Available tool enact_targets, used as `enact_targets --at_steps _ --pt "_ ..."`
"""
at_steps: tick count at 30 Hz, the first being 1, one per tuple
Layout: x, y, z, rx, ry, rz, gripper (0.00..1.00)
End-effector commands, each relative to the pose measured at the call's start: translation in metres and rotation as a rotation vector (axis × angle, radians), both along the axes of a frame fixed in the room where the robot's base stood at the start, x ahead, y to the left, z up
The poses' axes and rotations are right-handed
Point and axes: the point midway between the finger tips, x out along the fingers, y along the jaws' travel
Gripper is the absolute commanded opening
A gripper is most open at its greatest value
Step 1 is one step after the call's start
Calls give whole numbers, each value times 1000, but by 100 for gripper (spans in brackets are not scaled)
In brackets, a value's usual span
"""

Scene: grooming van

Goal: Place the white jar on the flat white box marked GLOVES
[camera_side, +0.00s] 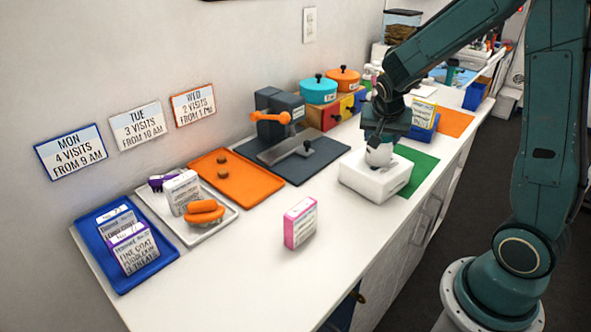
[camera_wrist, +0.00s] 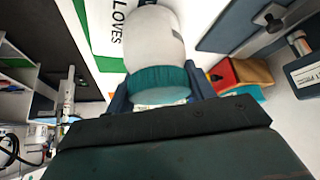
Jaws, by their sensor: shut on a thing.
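The white jar (camera_side: 379,155) is upright at the flat white box (camera_side: 371,184). In the wrist view the jar (camera_wrist: 156,42) shows a teal band at its near end, held between the two fingers. My gripper (camera_side: 380,138) is shut on the jar from above. The jar's base appears at the box's top; I cannot tell whether it touches. The box also shows in the wrist view (camera_wrist: 113,13), with the letters LOVES readable on it.
A green mat (camera_side: 418,168) lies just behind the box. A dark mat with a grey device (camera_side: 300,150) stands to the left. A pink-edged card box (camera_side: 300,222) stands in front. An orange tray (camera_side: 236,178) and a blue tray (camera_side: 120,277) lie further left.

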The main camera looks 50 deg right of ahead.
Motion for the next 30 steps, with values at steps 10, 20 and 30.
enact_targets --at_steps 10,20,30 --pt "0 0 -2 0 0 0 75" --pt "0 0 -1 -1 0 0 75" --pt "-4 9 17 -2 -3 1 75"
